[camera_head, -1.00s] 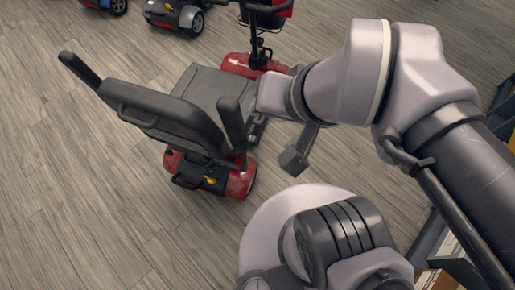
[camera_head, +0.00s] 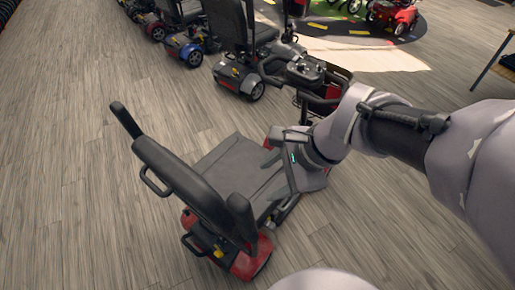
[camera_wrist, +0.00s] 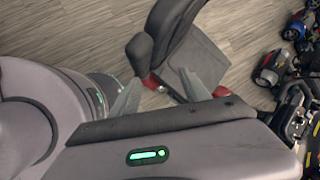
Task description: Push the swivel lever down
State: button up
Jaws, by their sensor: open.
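The red scooter with a black seat (camera_head: 236,172) stands on the wood floor. Its backrest (camera_head: 185,187) is to the left and its red rear housing (camera_head: 246,262) is below. My gripper (camera_head: 268,178) is open and empty over the right side of the seat. It hides part of the seat's edge. In the wrist view, the open fingers (camera_wrist: 160,78) frame the seat side, and the seat cushion (camera_wrist: 201,62) and backrest (camera_wrist: 178,35) show beyond. I cannot make out the swivel lever in either view; the area under the seat is mostly hidden.
The tiller and basket (camera_head: 325,92) of the same or a neighbouring scooter stand behind my gripper. A row of scooters (camera_head: 185,48) runs along the back. A dark mat (camera_head: 345,22) lies beyond. Floor to the left (camera_head: 60,170) is clear.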

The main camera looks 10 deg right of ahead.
jog(key=w+d+f+m+y, duration=0.3)
jog(key=w+f+m, duration=0.4)
jog(key=f+m, duration=0.5)
jog(key=m+t, duration=0.2)
jog(key=m, duration=1.4)
send_over(273, 225)
jog(key=s+d, duration=0.2)
jog(key=d, duration=0.1)
notch_tip(273, 225, down, 10)
jog(key=s+d+f+m+t+h, duration=0.1)
jog(key=s+d+f+m, duration=0.15)
jog(key=f+m, duration=0.7)
jog(key=s+d+f+m+h, duration=0.15)
jog(key=s+f+m, duration=0.25)
jog(key=f+m, duration=0.6)
jog(key=shift+n+y, duration=0.35)
jog(key=b+x, duration=0.2)
jog(key=x, duration=0.3)
jog(key=d+f+b+x, duration=0.1)
jog(key=x, duration=0.5)
jog(key=b+x, duration=0.2)
jog(key=x, duration=0.4)
jog(key=shift+s+d+f+b, duration=0.15)
jog(key=shift+s+f+b, duration=0.05)
jog(key=shift+s+b, duration=0.15)
jog(key=shift+w+a+f, duration=0.25)
jog(key=shift+w+f, duration=0.05)
grip_shut()
